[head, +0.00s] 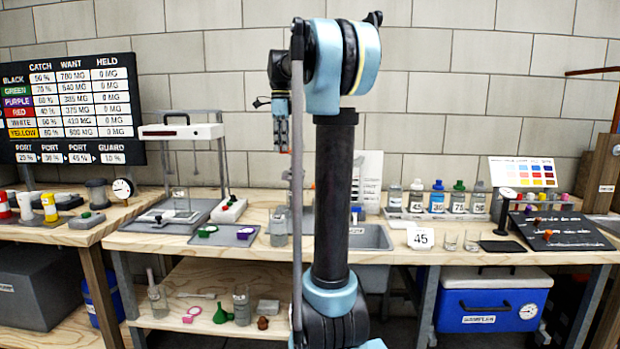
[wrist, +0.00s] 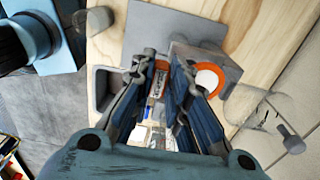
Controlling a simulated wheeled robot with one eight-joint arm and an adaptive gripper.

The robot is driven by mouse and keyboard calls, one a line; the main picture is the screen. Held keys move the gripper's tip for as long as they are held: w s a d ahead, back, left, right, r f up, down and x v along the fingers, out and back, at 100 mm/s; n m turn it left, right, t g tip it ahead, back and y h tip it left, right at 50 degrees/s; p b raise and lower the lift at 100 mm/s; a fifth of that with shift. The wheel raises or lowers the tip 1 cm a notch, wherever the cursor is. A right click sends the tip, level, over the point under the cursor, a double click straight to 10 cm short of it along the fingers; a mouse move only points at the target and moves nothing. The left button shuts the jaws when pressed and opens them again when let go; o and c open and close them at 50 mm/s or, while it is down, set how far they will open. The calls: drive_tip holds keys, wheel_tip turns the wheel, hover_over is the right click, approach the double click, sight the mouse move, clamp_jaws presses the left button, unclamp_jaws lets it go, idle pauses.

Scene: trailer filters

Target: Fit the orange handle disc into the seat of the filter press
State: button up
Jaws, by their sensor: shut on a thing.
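My gripper shows in the head view (head: 281,138), pointing down above the bench, left of my arm's column. In the wrist view its blue and black fingers (wrist: 163,72) are closed around a narrow piece. An orange edge (wrist: 162,65) shows between the fingertips, and I take it for the orange handle disc; the fingers hide most of it. To the right of the fingers, a grey block (wrist: 228,68) carries an orange ring around a white round centre (wrist: 207,80). It looks like the filter press and its seat. I cannot tell the height gap between them.
A grey mat (wrist: 172,27) and a sink (wrist: 102,82) show by the fingers. A clear cylinder (wrist: 250,112) lies near the block.

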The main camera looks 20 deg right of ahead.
drive_tip(key=shift+d+r, duration=0.45)
drive_tip(key=shift+d, duration=0.4)
drive_tip(key=f, duration=0.2)
drive_tip(key=d+f, duration=0.1)
drive_tip(key=f, duration=0.1)
drive_tip(key=shift+f, duration=0.35)
drive_tip(key=shift+a+f, duration=0.1)
drive_tip(key=shift+f, duration=2.4)
clamp_jaws()
drive_tip(key=o, duration=0.8)
unclamp_jaws()
wheel_tip(320, 180, up, 12)
drive_tip(key=shift+r, duration=0.1)
